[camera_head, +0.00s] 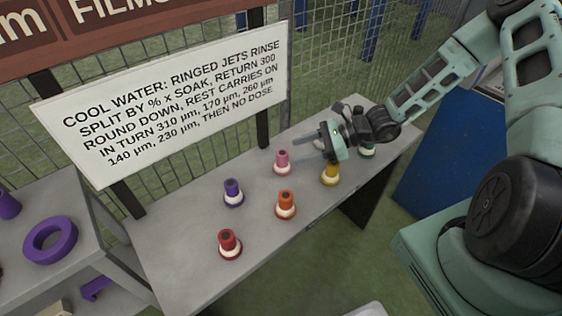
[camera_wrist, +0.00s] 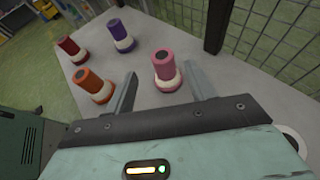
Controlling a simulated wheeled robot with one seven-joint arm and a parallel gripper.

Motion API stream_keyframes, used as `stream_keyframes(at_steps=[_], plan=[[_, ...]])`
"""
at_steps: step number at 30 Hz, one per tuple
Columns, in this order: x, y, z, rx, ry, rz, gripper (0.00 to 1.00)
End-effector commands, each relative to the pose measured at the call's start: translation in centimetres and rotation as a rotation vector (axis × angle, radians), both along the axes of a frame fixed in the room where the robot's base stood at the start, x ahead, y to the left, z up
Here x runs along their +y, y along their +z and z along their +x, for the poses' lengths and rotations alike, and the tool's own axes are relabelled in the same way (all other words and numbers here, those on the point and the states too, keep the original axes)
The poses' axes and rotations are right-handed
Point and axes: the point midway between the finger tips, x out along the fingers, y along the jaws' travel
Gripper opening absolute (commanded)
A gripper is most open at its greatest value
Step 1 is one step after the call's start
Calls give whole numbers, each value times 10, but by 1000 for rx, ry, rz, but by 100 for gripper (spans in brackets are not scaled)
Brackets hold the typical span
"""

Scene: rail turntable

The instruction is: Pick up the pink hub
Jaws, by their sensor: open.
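The pink hub (camera_head: 282,160) stands upright on its pale base at the back middle of the grey table (camera_head: 190,267). In the wrist view the pink hub (camera_wrist: 164,66) stands ahead of my gripper (camera_wrist: 166,82), in line with the space between its two fingers. My gripper (camera_head: 298,150) is open and empty, and comes in from the right in the head view. Its fingers point left toward the pink hub. Whether the fingertips are beside the hub or short of it, I cannot tell.
Upright hubs stand nearby: purple (camera_head: 233,192), orange (camera_head: 286,204), red (camera_head: 229,243), yellow (camera_head: 330,172) and green (camera_head: 367,149), partly behind my arm. A white sign (camera_head: 170,110) and a wire fence (camera_head: 300,60) rise behind the table. A purple ring (camera_head: 50,242) lies on a side table.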

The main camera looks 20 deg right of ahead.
Motion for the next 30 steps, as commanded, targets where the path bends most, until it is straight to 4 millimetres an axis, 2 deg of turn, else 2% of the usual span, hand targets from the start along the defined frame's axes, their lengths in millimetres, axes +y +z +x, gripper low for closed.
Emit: stream_keyframes(at_steps=[3,11,18,22,29,30], plan=[[17,-7,5,1,3,1,55],[33,-14,11,0,2,0,55],[63,-26,25,0,3,1,55],[71,-30,28,-1,3,0,55],[71,-30,28,-1,2,-1,55],[71,-30,28,-1,2,-1,44]])
